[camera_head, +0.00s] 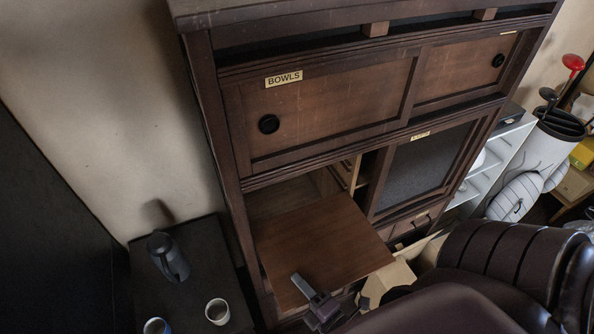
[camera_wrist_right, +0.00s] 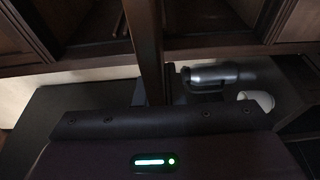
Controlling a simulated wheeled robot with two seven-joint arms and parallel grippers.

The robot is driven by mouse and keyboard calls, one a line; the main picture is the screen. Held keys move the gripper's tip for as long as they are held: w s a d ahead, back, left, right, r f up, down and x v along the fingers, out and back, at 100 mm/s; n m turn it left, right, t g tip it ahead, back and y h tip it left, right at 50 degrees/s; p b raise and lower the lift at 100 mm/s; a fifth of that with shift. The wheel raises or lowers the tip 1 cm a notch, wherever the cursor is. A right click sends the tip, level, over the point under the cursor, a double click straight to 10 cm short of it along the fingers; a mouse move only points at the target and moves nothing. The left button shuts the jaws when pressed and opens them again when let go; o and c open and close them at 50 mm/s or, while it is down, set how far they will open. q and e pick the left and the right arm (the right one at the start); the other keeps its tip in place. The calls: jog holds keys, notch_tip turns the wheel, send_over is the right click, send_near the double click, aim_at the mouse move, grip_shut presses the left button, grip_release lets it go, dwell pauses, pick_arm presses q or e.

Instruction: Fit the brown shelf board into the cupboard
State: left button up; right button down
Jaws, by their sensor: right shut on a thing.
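The brown shelf board (camera_head: 322,240) is a flat rectangular panel. In the head view its far part is inside the open lower-left compartment of the dark wood cupboard (camera_head: 232,170), and its near part sticks out of the front. My right gripper (camera_head: 312,294) is shut on the board's near edge. In the right wrist view the board shows edge-on as a narrow upright strip (camera_wrist_right: 149,50). The compartment's side supports are mostly hidden by the board, so I cannot tell whether it rests on them. My left gripper is not in view.
A dark side table (camera_head: 190,300) at left holds a grey jug (camera_head: 168,257) and two cups (camera_head: 217,311). An open cardboard box (camera_head: 390,281) stands close right of the board.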

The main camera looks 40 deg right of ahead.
jog(key=shift+s+a+r+p, duration=0.15)
jog(key=shift+s+a, duration=0.25)
jog(key=shift+s, duration=1.2)
jog(key=shift+s+a+f+p, duration=0.1)
jog(key=shift+s+a+p, duration=0.25)
jog(key=shift+s, duration=1.3)
jog(key=shift+s+a+r+p, duration=0.15)
jog(key=shift+s+a, duration=0.25)
jog(key=shift+s, duration=1.2)
jog(key=shift+f, duration=0.1)
